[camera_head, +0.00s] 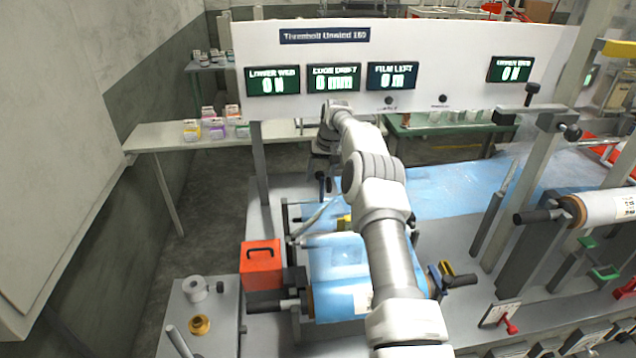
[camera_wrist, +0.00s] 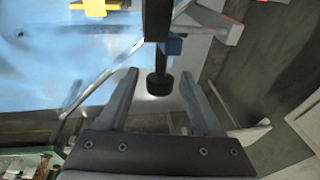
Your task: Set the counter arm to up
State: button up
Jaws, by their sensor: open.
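My gripper (camera_wrist: 158,73) is open in the wrist view, with one grey finger on each side of a black rod ending in a round knob (camera_wrist: 158,85). The knob lies between the fingers, with a gap on both sides. A small blue block (camera_wrist: 174,46) sits beside the rod. No label marks the counter arm, so I cannot tell for certain that this rod is it. In the head view my arm reaches forward over the machine. My gripper (camera_head: 322,165) points down near the left upright, partly hidden by the wrist, above a small black knob (camera_head: 325,184).
A white panel with green displays (camera_head: 391,76) stands behind. Blue film (camera_head: 450,187) covers the machine bed. An orange box (camera_head: 261,264) stands at the left front. A film roll (camera_head: 612,207) is at the right. A long bench (camera_head: 160,138) is behind left.

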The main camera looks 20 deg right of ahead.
jog(key=v, duration=1.4)
jog(key=shift+r, duration=0.25)
